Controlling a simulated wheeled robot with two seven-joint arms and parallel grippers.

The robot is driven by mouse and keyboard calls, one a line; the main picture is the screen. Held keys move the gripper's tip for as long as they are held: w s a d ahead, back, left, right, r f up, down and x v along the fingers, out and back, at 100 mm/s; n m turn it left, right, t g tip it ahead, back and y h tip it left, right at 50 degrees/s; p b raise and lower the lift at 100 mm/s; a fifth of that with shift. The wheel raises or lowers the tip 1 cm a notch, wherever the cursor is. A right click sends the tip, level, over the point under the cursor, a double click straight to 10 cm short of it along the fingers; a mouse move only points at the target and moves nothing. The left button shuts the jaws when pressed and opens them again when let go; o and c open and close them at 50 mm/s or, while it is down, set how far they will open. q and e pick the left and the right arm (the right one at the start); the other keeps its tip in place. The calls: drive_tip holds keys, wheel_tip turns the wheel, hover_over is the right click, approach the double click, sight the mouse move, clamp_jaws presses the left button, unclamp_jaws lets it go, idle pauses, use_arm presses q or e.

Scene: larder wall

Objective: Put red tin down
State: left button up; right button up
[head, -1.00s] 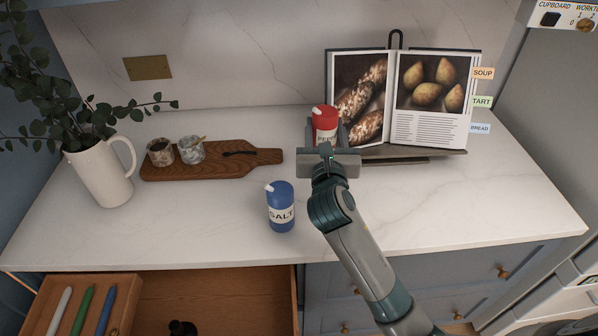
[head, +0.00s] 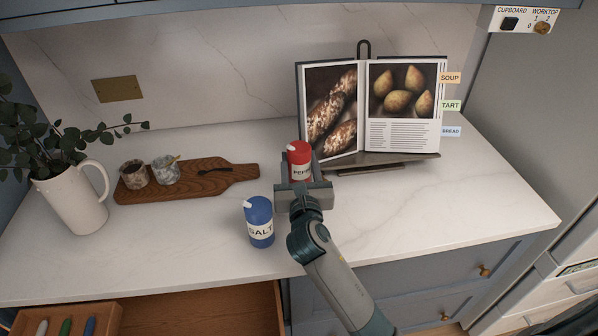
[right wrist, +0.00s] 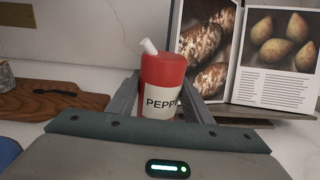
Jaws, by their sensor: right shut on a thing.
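The red tin (head: 299,160) has a white label reading PEPP and a white spout; it stands upright between the fingers of my right gripper (head: 302,178). In the right wrist view the red tin (right wrist: 162,85) sits between both fingers, its lower part hidden by the gripper body. The right gripper is shut on it. I cannot tell whether the tin's base touches the worktop (head: 400,215). My left gripper is not in view.
A blue salt tin (head: 259,222) stands close to the left of my right gripper. An open cookbook on a stand (head: 388,158) is just behind and right. A wooden board (head: 232,176) with two small pots lies left. The worktop's right front is clear.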

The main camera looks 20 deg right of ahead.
sight(299, 172)
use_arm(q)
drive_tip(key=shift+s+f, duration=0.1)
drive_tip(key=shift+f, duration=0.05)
use_arm(e)
drive_tip(key=shift+f, duration=1.7)
drive_tip(key=o, duration=0.9)
drive_tip(key=shift+f, duration=0.1)
drive_tip(key=b+v, duration=0.1)
drive_tip(key=v, duration=0.7)
drive_tip(key=shift+b, duration=0.3)
drive_tip(key=v, duration=0.3)
drive_tip(key=shift+s+a, duration=0.1)
drive_tip(key=shift+s, duration=0.35)
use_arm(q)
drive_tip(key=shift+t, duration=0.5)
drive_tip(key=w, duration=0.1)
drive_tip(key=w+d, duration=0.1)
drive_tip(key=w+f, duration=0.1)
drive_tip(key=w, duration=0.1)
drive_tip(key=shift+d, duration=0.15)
